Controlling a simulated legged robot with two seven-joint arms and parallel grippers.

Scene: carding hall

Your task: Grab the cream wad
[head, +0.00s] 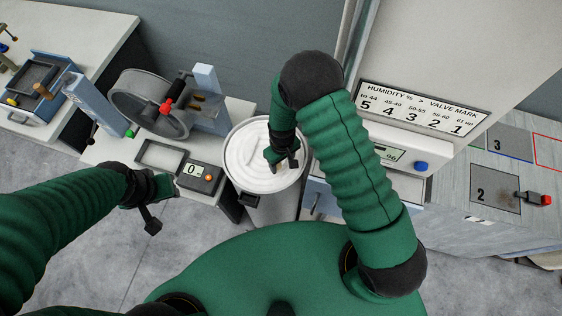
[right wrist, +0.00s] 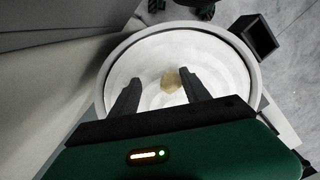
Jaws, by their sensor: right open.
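The cream wad (right wrist: 171,82) is a small tan-cream lump inside a round white tub (right wrist: 250,65), in the right wrist view. It lies among white material and sits between the fingertip lines, nearer the right-hand finger. My right gripper (right wrist: 161,76) is open and points down into the tub, with nothing held. In the head view my right gripper (head: 283,161) is over the tub (head: 236,180) and mostly hides the wad. My left gripper (head: 152,218) hangs apart from the tub at the lower left; its jaw state is unclear.
Left of the tub stand a scale (head: 200,177) reading 0 and a drum machine (head: 150,103) with a red handle. To the right is a humidity panel (head: 422,110) with a blue button (head: 421,165). A grey bench (head: 525,175) has numbered squares.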

